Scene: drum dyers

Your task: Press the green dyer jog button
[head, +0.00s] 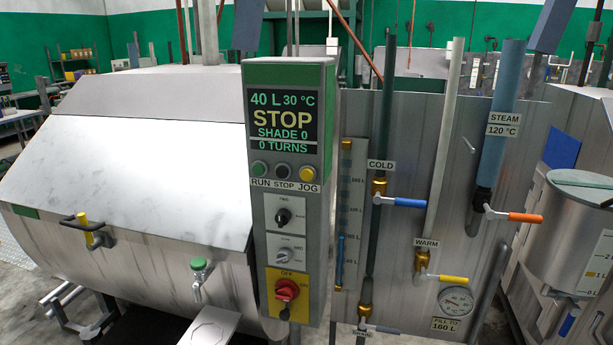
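The green-topped dyer control panel (288,190) stands upright in the middle of the head view. Its screen (283,122) reads 40 L, 30 °C, STOP, SHADE 0 and 0 TURNS. Below the screen are a green RUN button (259,169), a dark STOP button (283,171) and a yellow JOG button (307,173). Nothing covers the three buttons. Neither of my grippers shows in the head view.
Below the buttons are two knobs and a red OFF/ON switch (287,290). The steel drum (140,170) fills the left. Pipes with a blue COLD lever (409,202), a yellow WARM lever (453,279) and an orange STEAM lever (525,217) stand right. A steel tank (570,240) is far right.

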